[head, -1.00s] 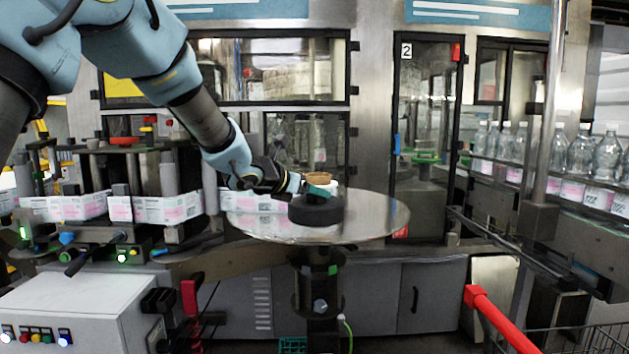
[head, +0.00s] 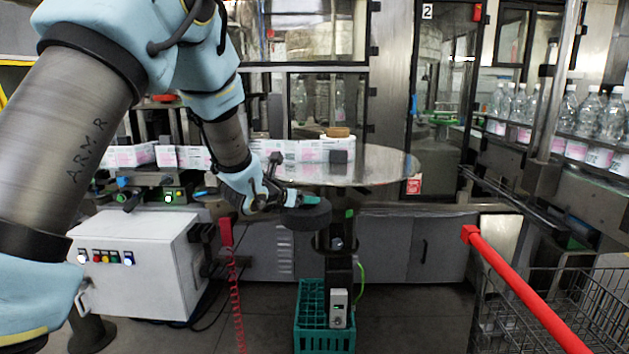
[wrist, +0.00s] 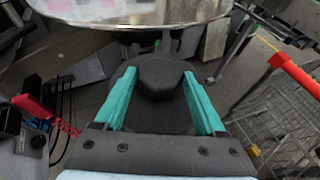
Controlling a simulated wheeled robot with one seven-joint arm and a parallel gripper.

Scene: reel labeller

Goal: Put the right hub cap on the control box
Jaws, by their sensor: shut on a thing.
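The black round hub cap (head: 306,214) with a raised knob hangs in the air in front of the round metal disc (head: 385,168), just below its front rim. My gripper (head: 301,199) is shut on the cap's knob. In the wrist view, the teal fingers (wrist: 160,98) stand on either side of the faceted knob (wrist: 160,76), with the wide cap (wrist: 150,122) below. The white control box (head: 140,270) stands at the lower left, left of the cap. Its flat top (head: 150,225) looks bare, and coloured buttons are on its front.
A green crate (head: 325,335) stands on the floor under the cap. A red rail (head: 520,290) and a wire basket (head: 590,315) are at the right. A red coiled cable (head: 236,300) hangs beside the control box.

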